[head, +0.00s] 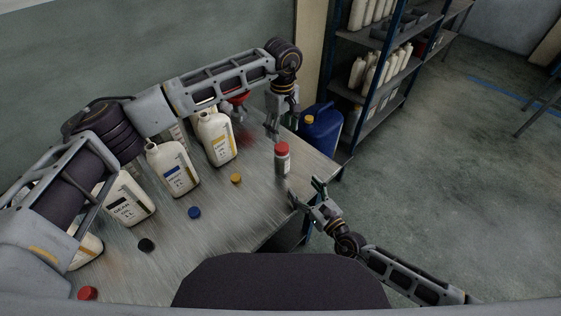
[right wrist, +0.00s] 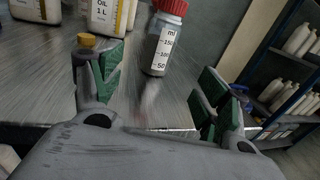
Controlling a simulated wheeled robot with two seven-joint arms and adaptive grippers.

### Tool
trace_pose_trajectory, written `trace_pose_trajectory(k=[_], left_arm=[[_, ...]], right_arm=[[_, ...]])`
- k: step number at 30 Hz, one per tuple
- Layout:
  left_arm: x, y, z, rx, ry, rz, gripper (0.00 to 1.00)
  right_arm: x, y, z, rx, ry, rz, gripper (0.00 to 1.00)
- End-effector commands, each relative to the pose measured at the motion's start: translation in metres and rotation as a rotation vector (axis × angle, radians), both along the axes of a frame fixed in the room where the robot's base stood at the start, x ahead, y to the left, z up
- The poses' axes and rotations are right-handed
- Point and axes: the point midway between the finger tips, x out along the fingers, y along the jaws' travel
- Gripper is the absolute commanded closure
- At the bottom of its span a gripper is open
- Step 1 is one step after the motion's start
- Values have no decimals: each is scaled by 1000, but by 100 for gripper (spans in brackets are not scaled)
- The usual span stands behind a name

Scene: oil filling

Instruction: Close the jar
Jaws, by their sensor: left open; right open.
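The jar (head: 282,165) stands upright near the right end of the metal table, with a red lid (head: 282,148) on its top. In the right wrist view the jar (right wrist: 159,50) shows its measuring scale and some dark content, and the red lid sits on its mouth; whether it is tight I cannot tell. My left gripper (head: 283,125) is open and empty, pointing down just above and behind the jar. My right gripper (head: 305,190) is open and empty at the table's front edge, apart from the jar. Its green-padded fingers point towards the jar in the wrist view.
Several white oil bottles (head: 172,168) stand along the table's back. Loose yellow (head: 236,178), blue (head: 194,212), black (head: 146,245) and red (head: 87,293) caps lie in front. A red funnel (head: 236,98) is partly hidden by my left arm. A blue canister (head: 320,128) and shelving (head: 372,45) stand beyond the table.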

Motion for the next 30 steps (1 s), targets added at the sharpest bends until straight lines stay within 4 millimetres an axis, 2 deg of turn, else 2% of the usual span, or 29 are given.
trace_pose_trajectory(k=[13,30], left_arm=[[0,0,0,0,0,0,39],[0,0,0,0,0,0,39]], right_arm=[[7,4,1,2,-1,-1,24],[51,32,1,3,-1,-1,24]])
